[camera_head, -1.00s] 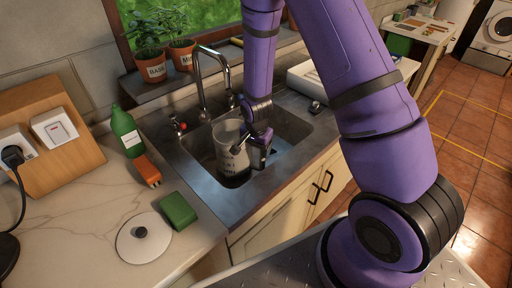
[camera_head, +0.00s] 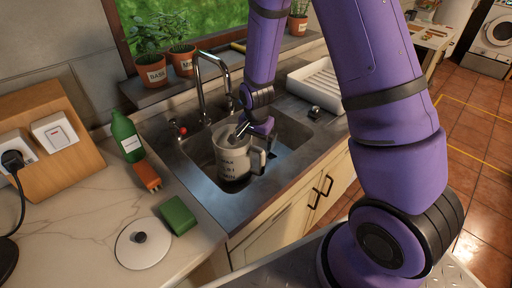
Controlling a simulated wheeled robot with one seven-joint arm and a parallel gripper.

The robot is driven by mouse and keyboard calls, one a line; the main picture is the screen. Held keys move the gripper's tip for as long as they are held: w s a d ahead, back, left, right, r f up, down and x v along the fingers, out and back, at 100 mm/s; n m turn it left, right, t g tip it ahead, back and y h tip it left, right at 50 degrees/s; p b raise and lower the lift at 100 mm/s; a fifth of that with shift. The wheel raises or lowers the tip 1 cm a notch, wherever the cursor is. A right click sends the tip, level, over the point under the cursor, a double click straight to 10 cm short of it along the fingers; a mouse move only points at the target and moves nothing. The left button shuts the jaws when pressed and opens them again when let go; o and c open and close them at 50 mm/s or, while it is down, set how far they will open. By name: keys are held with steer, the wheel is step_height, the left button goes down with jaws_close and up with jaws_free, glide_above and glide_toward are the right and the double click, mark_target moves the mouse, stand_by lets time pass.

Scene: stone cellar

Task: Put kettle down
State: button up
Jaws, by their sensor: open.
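The kettle (camera_head: 232,162) is a pale grey jug with dark markings and a handle on its right side. It stands upright in the metal sink (camera_head: 205,150), under the tap, with its top open. My gripper (camera_head: 246,130) is open at the kettle's upper right, just above the handle. Whether its fingers touch the kettle I cannot tell. A round white lid with a dark knob (camera_head: 143,250) lies on the marble counter at the front left.
The tap (camera_head: 212,75) rises behind the kettle. A white dish rack (camera_head: 318,84) is at the right. Bare counter (camera_head: 75,215) lies at the left.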

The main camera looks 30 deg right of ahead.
steer(key=s+d+r+n+t+y, duration=0.15)
steer(key=s+r, duration=0.25)
steer(key=r, duration=0.8)
steer(key=s+r+n+h, duration=0.1)
steer(key=s+r+n, duration=0.25)
steer(key=r, duration=0.85)
steer(key=s+r+n+t, duration=0.1)
steer(key=s+r+n, duration=0.1)
steer(key=s+r, duration=0.3)
steer(key=s+d+r+n+t, duration=0.1)
steer(key=s+r+n, duration=0.2)
steer(key=s, duration=0.9)
step_height(320, 180, up, 3)
steer(key=shift+s+r+n, duration=0.1)
steer(key=shift+s+n, duration=0.15)
steer(key=shift+n, duration=0.05)
steer(key=shift+t, duration=0.25)
